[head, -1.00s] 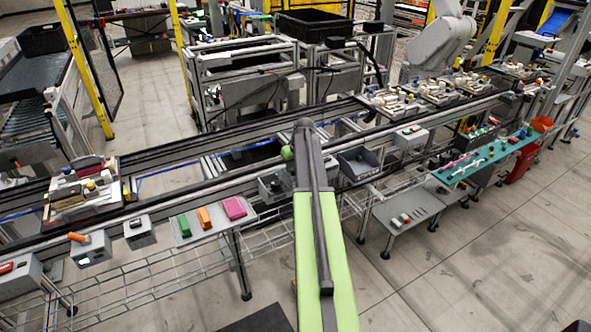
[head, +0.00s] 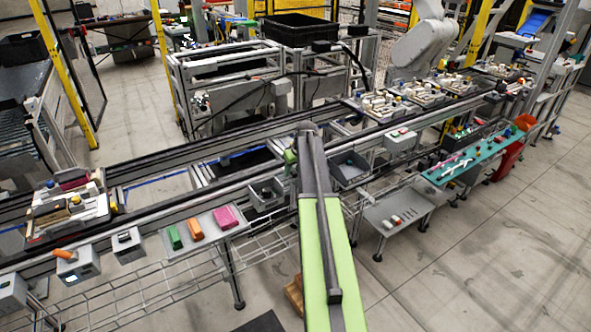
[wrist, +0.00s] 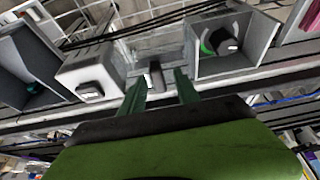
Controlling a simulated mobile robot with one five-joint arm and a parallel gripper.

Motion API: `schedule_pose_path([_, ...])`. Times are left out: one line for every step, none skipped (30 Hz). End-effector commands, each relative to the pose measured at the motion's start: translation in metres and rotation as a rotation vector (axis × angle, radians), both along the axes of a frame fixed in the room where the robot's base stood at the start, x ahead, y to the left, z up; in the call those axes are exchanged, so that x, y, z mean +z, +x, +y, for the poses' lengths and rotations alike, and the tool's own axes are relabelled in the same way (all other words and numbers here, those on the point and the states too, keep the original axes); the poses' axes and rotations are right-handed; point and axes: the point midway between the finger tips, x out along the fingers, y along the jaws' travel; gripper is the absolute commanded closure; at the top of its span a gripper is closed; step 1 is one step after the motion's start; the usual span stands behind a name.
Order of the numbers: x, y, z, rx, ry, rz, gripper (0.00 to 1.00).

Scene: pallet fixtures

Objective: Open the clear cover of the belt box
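My gripper (wrist: 160,76) shows in the wrist view as two green fingers, apart, with nothing held between them. A see-through box with a clear cover (wrist: 165,42) lies just beyond the fingertips, between a white box and a grey bin. A small dark handle-like piece with a pale end (wrist: 154,74) sits at its near side, in line with the gap between the fingers. I cannot tell whether the fingers touch it. The cover looks shut. In the head view my arm hides this box, and my gripper (head: 290,160) shows only as a bit of green.
The white box (wrist: 88,70) stands close on the left; the grey bin with a black knob (wrist: 240,62) is close on the right. Another grey bin (wrist: 20,60) is farther left. The conveyor rail (head: 150,205) runs behind. A shelf (head: 205,235) holds coloured blocks.

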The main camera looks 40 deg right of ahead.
Motion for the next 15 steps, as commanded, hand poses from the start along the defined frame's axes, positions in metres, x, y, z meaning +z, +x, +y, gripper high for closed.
schedule_pose_path([0.000,0.000,0.000,0.000,0.000,0.000,0.62])
schedule_pose_path([0.000,0.000,0.000,0.000,0.000,-0.001,0.62])
schedule_pose_path([0.001,0.000,0.000,0.000,0.000,-0.001,0.62])
schedule_pose_path([0.002,0.000,0.000,0.000,0.000,-0.001,0.62])
schedule_pose_path([0.003,0.000,0.001,0.000,0.001,-0.001,0.62])
schedule_pose_path([0.006,-0.001,0.001,0.000,0.001,-0.001,0.62])
schedule_pose_path([0.009,-0.002,0.001,0.000,0.001,-0.001,0.62])
schedule_pose_path([0.012,-0.003,0.001,0.000,0.001,-0.001,0.62])
schedule_pose_path([0.017,-0.005,0.001,0.000,0.001,-0.001,0.62])
schedule_pose_path([0.022,-0.006,0.002,0.000,0.001,-0.001,0.62])
schedule_pose_path([0.027,-0.008,0.003,0.000,0.001,-0.001,0.62])
schedule_pose_path([0.035,-0.011,0.003,0.000,0.001,-0.001,0.62])
schedule_pose_path([0.041,-0.013,0.004,0.000,0.001,-0.001,0.62])
schedule_pose_path([0.048,-0.015,0.004,0.000,0.001,-0.001,0.62])
schedule_pose_path([0.057,-0.019,0.005,0.000,0.001,-0.001,0.62])
